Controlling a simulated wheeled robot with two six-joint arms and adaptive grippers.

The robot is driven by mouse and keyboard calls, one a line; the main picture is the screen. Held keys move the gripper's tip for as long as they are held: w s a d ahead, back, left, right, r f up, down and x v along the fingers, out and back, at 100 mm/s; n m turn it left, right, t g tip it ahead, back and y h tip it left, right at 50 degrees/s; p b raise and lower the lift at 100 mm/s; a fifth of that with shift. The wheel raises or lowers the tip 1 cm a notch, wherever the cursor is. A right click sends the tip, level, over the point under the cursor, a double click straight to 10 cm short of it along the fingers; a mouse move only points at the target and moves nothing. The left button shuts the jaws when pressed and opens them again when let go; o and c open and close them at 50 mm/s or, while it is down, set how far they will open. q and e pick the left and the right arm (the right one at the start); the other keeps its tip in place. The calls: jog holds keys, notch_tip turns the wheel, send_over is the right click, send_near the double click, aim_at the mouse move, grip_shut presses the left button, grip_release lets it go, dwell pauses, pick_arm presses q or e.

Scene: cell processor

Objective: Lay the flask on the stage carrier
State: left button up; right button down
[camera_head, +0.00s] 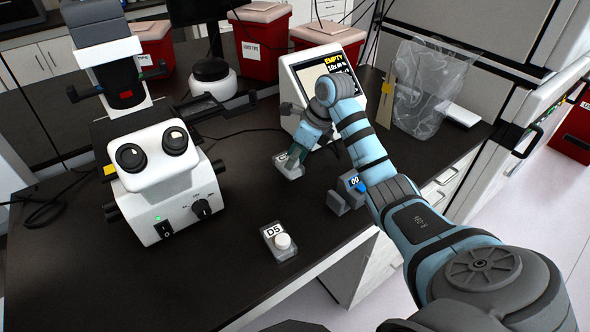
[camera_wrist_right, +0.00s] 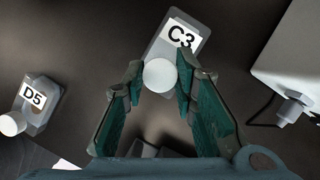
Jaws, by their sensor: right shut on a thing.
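A clear flask labelled C3 (camera_head: 291,170) lies on the dark bench in front of the cell counter. In the right wrist view the C3 flask (camera_wrist_right: 176,35) has its white cap (camera_wrist_right: 160,75) between my fingertips. My right gripper (camera_head: 296,156) points down at this flask and is shut on its cap; the right wrist view shows both teal-padded fingers (camera_wrist_right: 160,78) at the cap's sides. A second flask labelled D5 (camera_head: 279,242), white-capped, lies nearer the front edge. The microscope (camera_head: 163,180) stands at the left; its stage is mostly hidden behind the eyepieces, and I cannot make out the carrier. My left gripper is not in view.
The white cell counter (camera_head: 302,75) with a screen stands just behind my right gripper. A grey holder with a blue part (camera_head: 345,192) stands beside my right forearm. Red bins (camera_head: 262,45) and a clear bag (camera_head: 425,90) are at the back. The bench between microscope and D5 is clear.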

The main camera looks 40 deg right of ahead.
jog(key=shift+s+a+f, duration=0.1)
jog(key=shift+s+f, duration=0.05)
jog(key=shift+f, duration=0.5)
jog(key=shift+s+f, duration=0.1)
jog(key=shift+f, duration=0.5)
jog(key=shift+w+f, duration=0.1)
jog(key=shift+w, duration=0.05)
jog(key=shift+f, duration=0.1)
jog(key=c, duration=1.7)
grip_release()
jog(key=shift+f, duration=0.1)
jog(key=o, duration=0.4)
